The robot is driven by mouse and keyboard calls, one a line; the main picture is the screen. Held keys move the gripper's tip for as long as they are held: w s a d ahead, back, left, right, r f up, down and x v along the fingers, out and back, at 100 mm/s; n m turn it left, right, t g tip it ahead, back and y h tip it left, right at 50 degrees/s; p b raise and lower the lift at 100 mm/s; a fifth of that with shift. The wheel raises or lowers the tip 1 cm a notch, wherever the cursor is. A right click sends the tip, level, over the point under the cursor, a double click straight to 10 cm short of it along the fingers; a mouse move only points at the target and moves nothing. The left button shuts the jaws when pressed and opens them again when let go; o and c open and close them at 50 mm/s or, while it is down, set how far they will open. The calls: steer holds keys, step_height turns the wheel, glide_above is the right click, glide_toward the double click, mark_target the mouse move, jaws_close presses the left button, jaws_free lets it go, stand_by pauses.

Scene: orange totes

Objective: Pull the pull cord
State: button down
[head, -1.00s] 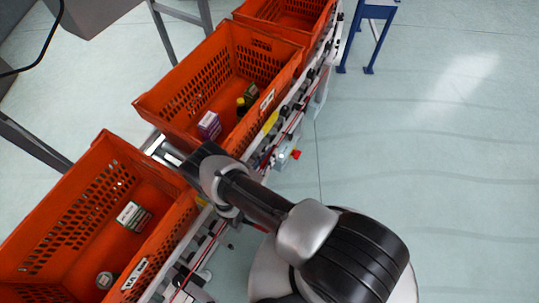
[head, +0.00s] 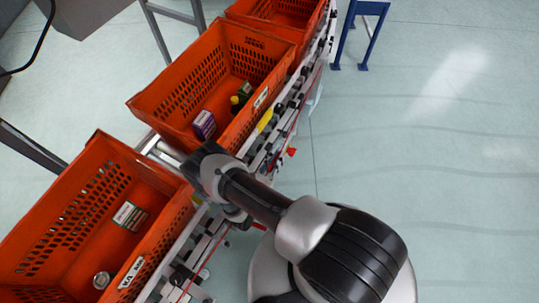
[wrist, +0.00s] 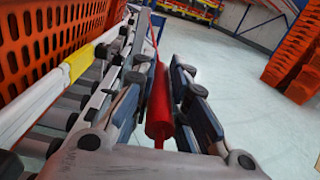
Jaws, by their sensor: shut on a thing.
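The pull cord is a thin red line (head: 297,122) along the near side of the conveyor in the head view. In the wrist view a red cylindrical piece (wrist: 159,104) on the cord lies lengthwise between the two fingers of my gripper (wrist: 163,76). My gripper is shut on the pull cord, beside the conveyor rail. In the head view my own arm hides the fingers and the held stretch of cord.
Orange totes stand in a row on the conveyor: a near one (head: 181,222), a middle one (head: 268,101) and a far one. The near and middle totes hold small goods. A blue stand (head: 349,38) is at the top. The floor (head: 430,150) to the right is clear.

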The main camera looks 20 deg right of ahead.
steer(key=shift+s+d, duration=0.4)
steer(key=shift+s, duration=0.05)
steer(key=c, duration=1.5)
jaws_free()
steer(key=shift+f, duration=0.1)
steer(key=shift+c, duration=0.2)
steer(key=shift+a, duration=0.1)
